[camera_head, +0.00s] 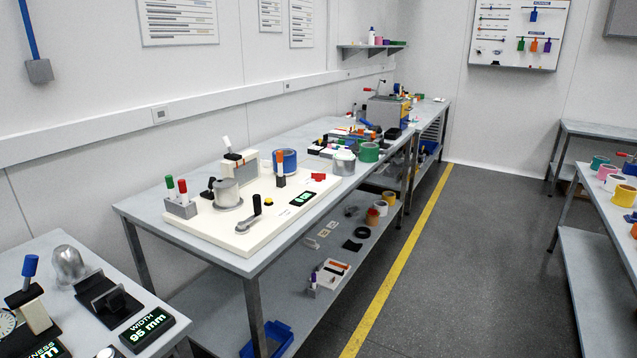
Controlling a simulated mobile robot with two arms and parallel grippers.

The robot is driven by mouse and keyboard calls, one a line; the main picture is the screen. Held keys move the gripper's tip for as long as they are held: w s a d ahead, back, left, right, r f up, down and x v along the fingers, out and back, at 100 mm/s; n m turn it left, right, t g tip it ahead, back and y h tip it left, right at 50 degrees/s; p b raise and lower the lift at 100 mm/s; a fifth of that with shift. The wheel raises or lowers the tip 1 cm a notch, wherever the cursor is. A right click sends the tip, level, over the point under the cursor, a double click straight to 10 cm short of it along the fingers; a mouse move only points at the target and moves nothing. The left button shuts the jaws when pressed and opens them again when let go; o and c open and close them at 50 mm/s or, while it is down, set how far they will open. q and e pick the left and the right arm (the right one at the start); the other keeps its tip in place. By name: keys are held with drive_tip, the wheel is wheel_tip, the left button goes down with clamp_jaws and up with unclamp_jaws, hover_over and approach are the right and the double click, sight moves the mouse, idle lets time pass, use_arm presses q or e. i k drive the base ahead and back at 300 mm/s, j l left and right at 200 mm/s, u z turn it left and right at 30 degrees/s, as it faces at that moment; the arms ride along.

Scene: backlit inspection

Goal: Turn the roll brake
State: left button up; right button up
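A cream baseplate (205,237) lies on the long grey bench and carries an inspection rig. A grey roll (227,192) stands at its left, with a black knob (209,192) beside it. A grey crank arm with an upright black handle (256,205) sits at the front edge. I cannot tell for certain which of these parts is the roll brake. Neither of my grippers shows in this view.
A nearer bench holds a width display (147,328). Another table (622,210) with tape rolls is at right. The floor (440,275) between is clear.

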sight(318, 177)
drive_tip(key=i+l+u, duration=0.15)
drive_tip(key=i+u, duration=0.2)
drive_tip(key=i+l+u, duration=0.2)
drive_tip(key=u, duration=0.15)
drive_tip(key=i+l+u, duration=0.35)
